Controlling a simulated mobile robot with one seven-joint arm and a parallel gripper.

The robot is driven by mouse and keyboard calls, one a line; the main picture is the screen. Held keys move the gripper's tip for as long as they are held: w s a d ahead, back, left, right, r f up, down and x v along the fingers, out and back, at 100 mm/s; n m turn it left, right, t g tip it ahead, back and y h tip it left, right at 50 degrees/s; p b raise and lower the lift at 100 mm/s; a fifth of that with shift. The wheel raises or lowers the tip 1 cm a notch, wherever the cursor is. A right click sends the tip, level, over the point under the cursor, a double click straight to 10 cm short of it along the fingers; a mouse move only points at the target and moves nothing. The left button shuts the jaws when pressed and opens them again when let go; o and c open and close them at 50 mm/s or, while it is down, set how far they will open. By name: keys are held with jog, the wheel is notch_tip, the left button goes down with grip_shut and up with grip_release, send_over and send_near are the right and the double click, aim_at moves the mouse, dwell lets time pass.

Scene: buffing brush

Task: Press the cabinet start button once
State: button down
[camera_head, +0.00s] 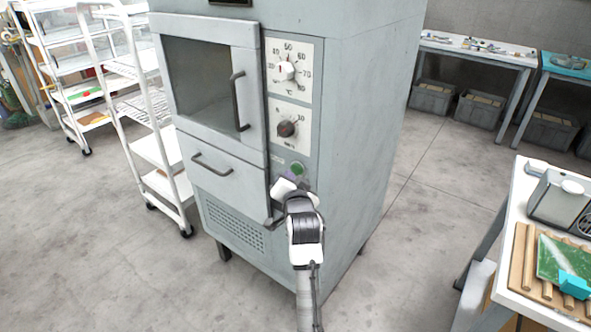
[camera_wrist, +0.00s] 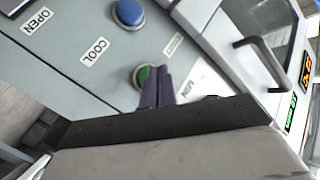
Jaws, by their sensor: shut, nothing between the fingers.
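The grey cabinet (camera_head: 363,130) stands in the middle of the head view. A green button (camera_head: 297,168) sits low on its control panel, below two dials. In the wrist view the green button (camera_wrist: 142,76) is partly hidden behind my fingers. My gripper (camera_head: 291,177) is at the panel, just below the button in the head view. In the wrist view my gripper (camera_wrist: 154,72) is shut and empty, its fingertips overlapping the button's edge. I cannot tell whether they touch it. A blue button (camera_wrist: 130,14) is apart from the fingers, near the COOL label (camera_wrist: 93,52).
The cabinet's window door has a protruding handle (camera_head: 237,101), and the drawer below has another handle (camera_head: 211,165). A white rack (camera_head: 150,150) stands to the left. A worktable (camera_head: 510,225) is at the right. Floor is open between cabinet and worktable.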

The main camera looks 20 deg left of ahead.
jog(key=shift+s, duration=0.1)
jog(key=s, duration=0.1)
jog(key=s+a+p, duration=0.1)
jog(key=s, duration=0.2)
jog(key=shift+s+a, duration=0.35)
jog(key=shift+a, duration=0.05)
dwell(0.6)
